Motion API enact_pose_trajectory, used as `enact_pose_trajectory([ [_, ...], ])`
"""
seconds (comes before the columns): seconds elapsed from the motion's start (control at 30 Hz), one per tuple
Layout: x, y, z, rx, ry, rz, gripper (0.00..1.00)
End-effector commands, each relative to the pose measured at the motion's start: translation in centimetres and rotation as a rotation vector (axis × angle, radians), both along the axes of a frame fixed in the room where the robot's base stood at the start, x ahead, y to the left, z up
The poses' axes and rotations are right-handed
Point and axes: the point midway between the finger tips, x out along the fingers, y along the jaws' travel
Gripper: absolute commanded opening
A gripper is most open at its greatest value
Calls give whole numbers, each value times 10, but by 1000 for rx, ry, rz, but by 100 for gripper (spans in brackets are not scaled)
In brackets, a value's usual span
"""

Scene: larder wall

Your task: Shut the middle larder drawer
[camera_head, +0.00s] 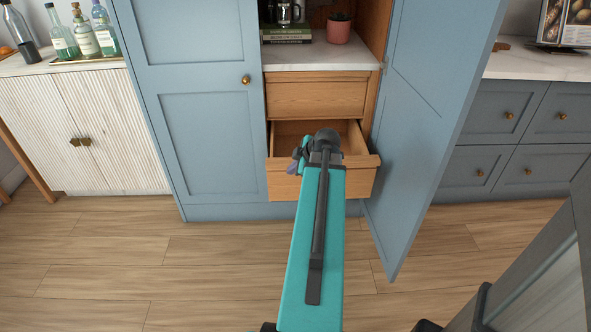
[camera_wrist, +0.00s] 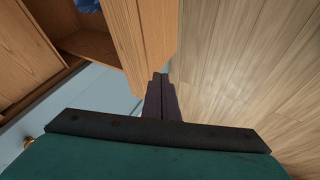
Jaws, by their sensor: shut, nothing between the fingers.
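The open drawer (camera_head: 283,185) has a light wooden front and is pulled out below a shut wooden drawer (camera_head: 316,97) in the blue larder. In the wrist view the open drawer's front (camera_wrist: 148,40) stands just beyond my fingers. My gripper (camera_head: 292,168) is at the drawer front, left of its middle in the head view. In the wrist view the dark fingers of my gripper (camera_wrist: 161,78) are together and empty, close to the front; I cannot tell whether they touch it.
The larder's right door (camera_head: 425,110) stands open beside the drawer; its left door (camera_head: 205,95) is shut. A shelf above holds books (camera_head: 287,36) and a pink pot (camera_head: 339,29). Grey cabinets (camera_head: 535,125) stand right. The wooden floor in front is clear.

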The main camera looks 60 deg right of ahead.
Motion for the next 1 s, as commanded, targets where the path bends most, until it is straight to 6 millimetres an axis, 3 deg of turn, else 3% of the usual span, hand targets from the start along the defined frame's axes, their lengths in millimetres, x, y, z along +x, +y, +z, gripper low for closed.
enact_pose_trajectory([
  [0.33, 14, -20, 0, -1, 0, 1, 0],
  [1.0, 17, -25, 0, 0, 1, -1, 0],
])
